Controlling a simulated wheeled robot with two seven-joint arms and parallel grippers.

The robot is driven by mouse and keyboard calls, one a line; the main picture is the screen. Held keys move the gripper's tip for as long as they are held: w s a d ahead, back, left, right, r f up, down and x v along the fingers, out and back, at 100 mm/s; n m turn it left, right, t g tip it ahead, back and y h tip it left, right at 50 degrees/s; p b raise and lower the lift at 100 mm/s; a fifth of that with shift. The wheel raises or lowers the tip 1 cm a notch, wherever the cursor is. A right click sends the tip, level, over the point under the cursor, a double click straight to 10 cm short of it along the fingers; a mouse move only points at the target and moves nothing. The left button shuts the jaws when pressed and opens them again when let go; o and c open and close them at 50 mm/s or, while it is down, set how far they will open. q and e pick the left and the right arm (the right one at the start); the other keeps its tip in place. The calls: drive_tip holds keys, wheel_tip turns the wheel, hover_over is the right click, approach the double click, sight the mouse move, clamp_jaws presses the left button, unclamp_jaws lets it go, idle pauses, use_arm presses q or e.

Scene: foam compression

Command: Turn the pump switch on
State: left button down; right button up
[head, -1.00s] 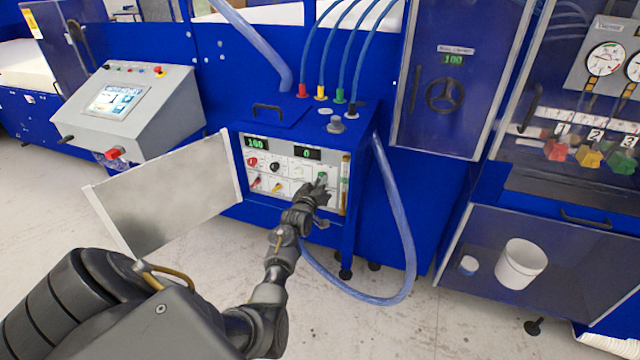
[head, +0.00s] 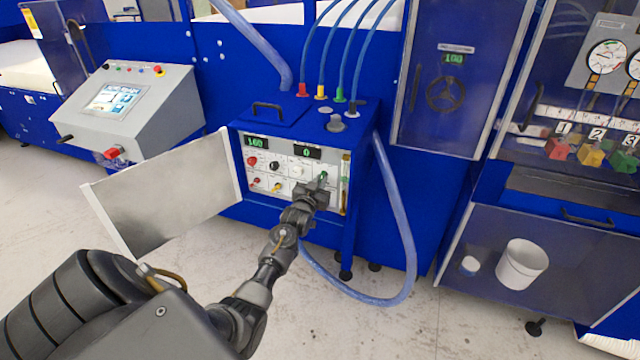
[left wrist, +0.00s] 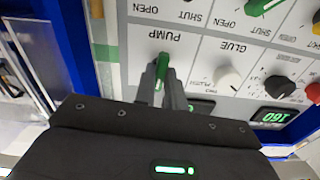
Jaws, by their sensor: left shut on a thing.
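The pump switch is a small green handle on the white control panel (head: 262,178) of the blue cabinet. In the left wrist view the green pump switch (left wrist: 162,67) stands under the upside-down PUMP label, between my fingertips. My left gripper (left wrist: 163,80) is shut on this switch. In the head view my left gripper (head: 320,186) is at the panel's right side and hides part of it; a bit of green shows at its tip. My right gripper is in neither view.
The panel's door (head: 165,195) stands open to the left. A GLUE knob (left wrist: 228,77) sits beside the pump switch. A blue hose (head: 405,240) loops down at the cabinet's right. A grey console (head: 150,115) stands at the left.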

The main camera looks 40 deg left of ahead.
use_arm(q)
drive_tip(key=m, duration=0.4)
drive_tip(key=shift+m, duration=0.4)
idle(0.4)
drive_tip(key=c, duration=1.5)
unclamp_jaws()
drive_tip(key=shift+o, duration=0.2)
drive_tip(key=shift+s, duration=0.1)
drive_tip(key=b+v, duration=0.2)
drive_tip(key=v, duration=0.8)
drive_tip(key=shift+s+b, duration=0.3)
drive_tip(key=shift+b, duration=0.05)
drive_tip(key=shift+d, duration=0.15)
